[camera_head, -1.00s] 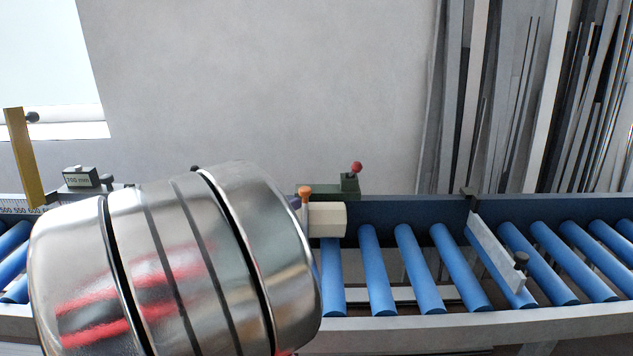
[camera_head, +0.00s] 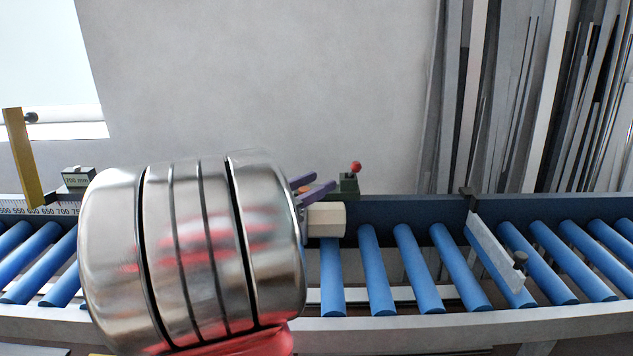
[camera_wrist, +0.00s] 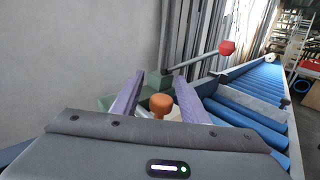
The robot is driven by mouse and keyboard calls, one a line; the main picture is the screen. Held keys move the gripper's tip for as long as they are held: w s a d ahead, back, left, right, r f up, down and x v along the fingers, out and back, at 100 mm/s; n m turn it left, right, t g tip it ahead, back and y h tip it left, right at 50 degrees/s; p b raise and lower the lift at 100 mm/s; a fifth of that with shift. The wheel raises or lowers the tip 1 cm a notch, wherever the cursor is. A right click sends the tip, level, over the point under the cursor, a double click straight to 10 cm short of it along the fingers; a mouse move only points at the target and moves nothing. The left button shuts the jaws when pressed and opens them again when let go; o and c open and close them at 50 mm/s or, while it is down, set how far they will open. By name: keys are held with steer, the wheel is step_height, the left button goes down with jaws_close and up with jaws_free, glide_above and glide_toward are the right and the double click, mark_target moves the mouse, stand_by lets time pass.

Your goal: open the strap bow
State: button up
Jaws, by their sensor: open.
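My gripper (camera_head: 322,182) is open, its two purple fingers showing past the steel arm link in the head view. In the wrist view my gripper (camera_wrist: 159,78) has its fingers apart, with an orange knob (camera_wrist: 161,105) appearing between them; I cannot tell whether they touch it. Behind it is a green block (camera_wrist: 143,94) with a grey lever ending in a red knob (camera_wrist: 227,47). In the head view the green block (camera_head: 349,186) and red knob (camera_head: 355,167) stand at the conveyor's back rail, beside a cream block (camera_head: 327,219). I cannot tell which part is the strap bow.
A roller conveyor with blue rollers (camera_head: 415,265) runs across the view, with a slanted grey plate (camera_head: 497,255) over it on the right. A ruler and a yellow stop (camera_head: 24,158) are at left. Long profiles (camera_head: 540,90) lean on the wall. My arm hides the conveyor's left-middle.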

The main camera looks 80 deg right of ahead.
steer(key=shift+c, duration=0.4)
jaws_close()
